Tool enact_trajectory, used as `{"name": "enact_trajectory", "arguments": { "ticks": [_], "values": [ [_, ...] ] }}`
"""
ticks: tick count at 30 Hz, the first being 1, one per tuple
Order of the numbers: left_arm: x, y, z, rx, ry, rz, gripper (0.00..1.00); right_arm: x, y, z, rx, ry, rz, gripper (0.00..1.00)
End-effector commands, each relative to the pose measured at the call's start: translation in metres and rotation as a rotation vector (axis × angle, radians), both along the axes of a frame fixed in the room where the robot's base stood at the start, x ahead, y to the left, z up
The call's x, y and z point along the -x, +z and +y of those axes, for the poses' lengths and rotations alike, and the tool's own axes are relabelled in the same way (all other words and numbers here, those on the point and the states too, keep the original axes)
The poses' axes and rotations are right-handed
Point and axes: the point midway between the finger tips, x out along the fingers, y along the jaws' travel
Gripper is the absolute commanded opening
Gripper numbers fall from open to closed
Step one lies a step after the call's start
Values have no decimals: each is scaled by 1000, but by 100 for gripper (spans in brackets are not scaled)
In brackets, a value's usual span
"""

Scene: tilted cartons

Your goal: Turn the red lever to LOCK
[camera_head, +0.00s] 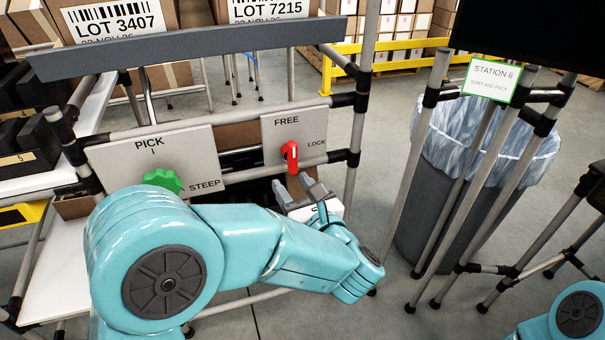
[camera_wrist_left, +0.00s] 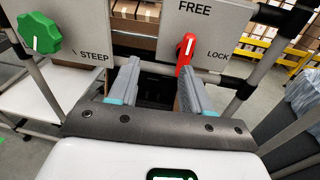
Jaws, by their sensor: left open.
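The red lever (camera_head: 291,153) is on a pale panel (camera_head: 272,128) marked FREE at the top and LOCK at the right. Its handle hangs roughly downward, and its white mark points up toward FREE. The lever also shows in the left wrist view (camera_wrist_left: 185,50). My left gripper (camera_head: 297,186) is just below the lever, open, with nothing between its fingers. In the left wrist view my left gripper (camera_wrist_left: 158,68) has its right fingertip overlapping the lever's lower end; I cannot tell whether they touch. My right gripper is out of view.
A green knob (camera_head: 163,181) sits on the PICK/STEEP panel (camera_head: 203,152) to the left. Grey frame tubes surround the panels, with a grey rail (camera_head: 190,62) above. A lined bin (camera_head: 440,190) stands at the right behind more tubes.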

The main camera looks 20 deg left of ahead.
Motion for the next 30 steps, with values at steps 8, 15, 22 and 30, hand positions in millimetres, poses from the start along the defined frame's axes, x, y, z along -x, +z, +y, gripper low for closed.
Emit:
{"name": "enact_trajectory", "arguments": {
  "ticks": [8, 15, 22, 30],
  "values": [
    [18, -2, -46, 18, -113, -72, 49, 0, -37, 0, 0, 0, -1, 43],
    [-13, 0, -24, 18, -112, -69, 49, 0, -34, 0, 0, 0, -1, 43],
    [-62, -1, 6, 17, -112, -69, 49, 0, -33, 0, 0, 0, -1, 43],
    [-107, -1, 34, 17, -115, -69, 49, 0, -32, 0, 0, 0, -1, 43]
  ]
}}
